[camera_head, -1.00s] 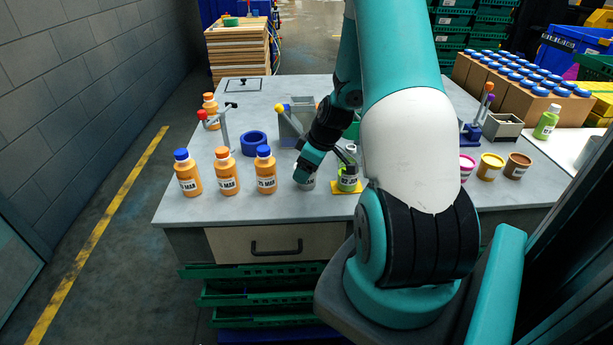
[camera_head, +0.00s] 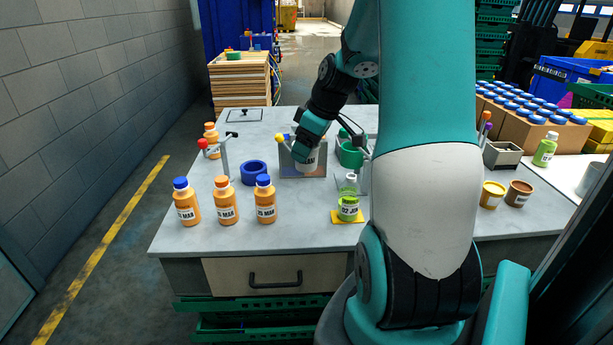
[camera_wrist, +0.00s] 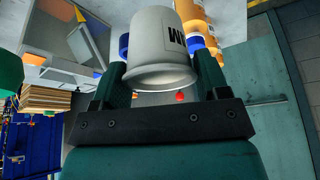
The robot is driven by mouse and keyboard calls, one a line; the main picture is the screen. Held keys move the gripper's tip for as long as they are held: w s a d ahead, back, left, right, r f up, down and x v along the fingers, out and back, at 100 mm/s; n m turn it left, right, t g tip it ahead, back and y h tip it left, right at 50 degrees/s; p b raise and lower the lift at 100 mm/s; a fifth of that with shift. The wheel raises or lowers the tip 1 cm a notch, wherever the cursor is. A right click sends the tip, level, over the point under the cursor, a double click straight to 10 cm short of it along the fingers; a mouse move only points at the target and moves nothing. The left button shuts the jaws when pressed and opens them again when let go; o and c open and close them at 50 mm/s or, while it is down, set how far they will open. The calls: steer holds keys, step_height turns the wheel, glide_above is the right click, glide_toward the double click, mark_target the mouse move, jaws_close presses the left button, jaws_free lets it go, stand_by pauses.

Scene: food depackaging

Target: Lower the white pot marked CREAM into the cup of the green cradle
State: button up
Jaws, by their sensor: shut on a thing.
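The inside of the cradle's cup is hard to make out.
A green bottle (camera_head: 348,207) on a yellow mat stands in front of the cradle. Several orange bottles (camera_head: 225,200) and a blue ring (camera_head: 254,172) stand to the left. The front middle is clear.

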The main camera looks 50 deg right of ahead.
steer(key=r, duration=0.4)
steer(key=d+r+p, duration=0.1)
steer(key=r, duration=0.1)
steer(key=shift+r, duration=0.25)
steer(key=s+d+r+p, duration=0.1)
steer(key=d+r+p, duration=0.1)
steer(key=d+p, duration=0.3)
steer(key=s+d+r+p, duration=0.1)
steer(key=d+r+p, duration=0.2)
steer(key=d, duration=1)
steer(key=p, duration=0.3)
steer(key=shift+s+d+r, duration=0.15)
steer(key=shift+s+r, duration=0.05)
steer(key=shift+s, duration=0.1)
steer(key=shift+f, duration=0.1)
step_height(320, 180, down, 13)
steer(key=b, duration=1)
steer(key=shift+f, duration=0.2)
steer(key=shift+f+b, duration=0.2)
steer(key=shift+b, duration=0.2)
stand_by(0.4)
